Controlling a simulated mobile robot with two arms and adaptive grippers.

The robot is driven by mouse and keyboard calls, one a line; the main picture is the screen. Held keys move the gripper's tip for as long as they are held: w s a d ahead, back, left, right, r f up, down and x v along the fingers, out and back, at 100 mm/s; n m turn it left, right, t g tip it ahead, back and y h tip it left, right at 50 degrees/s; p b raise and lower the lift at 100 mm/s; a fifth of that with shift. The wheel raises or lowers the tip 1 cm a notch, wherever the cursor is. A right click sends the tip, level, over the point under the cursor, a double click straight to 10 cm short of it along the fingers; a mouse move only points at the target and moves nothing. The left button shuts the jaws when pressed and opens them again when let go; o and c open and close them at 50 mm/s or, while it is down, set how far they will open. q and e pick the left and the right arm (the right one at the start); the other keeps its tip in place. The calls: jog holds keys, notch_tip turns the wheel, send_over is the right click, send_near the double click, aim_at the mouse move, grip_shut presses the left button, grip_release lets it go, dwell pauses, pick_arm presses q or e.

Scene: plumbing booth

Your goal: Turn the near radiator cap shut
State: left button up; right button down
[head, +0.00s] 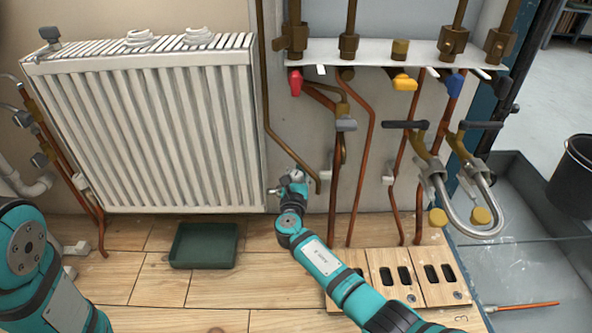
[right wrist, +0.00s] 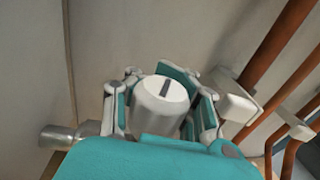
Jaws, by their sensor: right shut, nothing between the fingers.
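The near radiator cap (right wrist: 162,103) is a white round cap with a dark mark on its top, at the middle of the right wrist view. In the head view it is a small pale spot by the radiator's lower right corner, largely hidden by my right gripper (head: 293,182). In the right wrist view, my right gripper's fingers (right wrist: 163,108) show on both sides of the cap and behind it. The gripper is shut without a hold on the cap; contact is hard to tell. My left arm is at the lower left; its gripper is out of view.
The white radiator (head: 160,130) hangs at the left. A metal stub (right wrist: 62,137) lies left of the cap. Copper pipes (head: 366,150) and white wall clips (right wrist: 230,97) stand to the right. A green tray (head: 204,246) and wooden slotted blocks (head: 380,262) lie on the floor.

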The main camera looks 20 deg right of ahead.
jog(key=h, duration=0.1)
jog(key=m+g+h, duration=0.1)
jog(key=m+h+b, duration=0.1)
jog(key=shift+s+f+g, duration=0.25)
jog(key=shift+f+g, duration=0.05)
jog(key=shift+f, duration=0.05)
jog(key=shift+s+d+r+m+g+h+b, duration=0.15)
jog(key=shift+m+g+h+b, duration=0.2)
jog(key=shift+m+g+h, duration=0.3)
jog(key=shift+s+d+f+m+g+h+b, duration=0.1)
jog(key=shift+m+g+h+b, duration=0.2)
jog(key=shift+m+g+h, duration=0.35)
jog(key=shift+r, duration=0.1)
jog(key=c, duration=1.2)
grip_release()
jog(key=shift+w+r, duration=0.1)
jog(key=shift+o, duration=0.5)
jog(key=shift+d, duration=0.15)
jog(key=shift+r, duration=0.1)
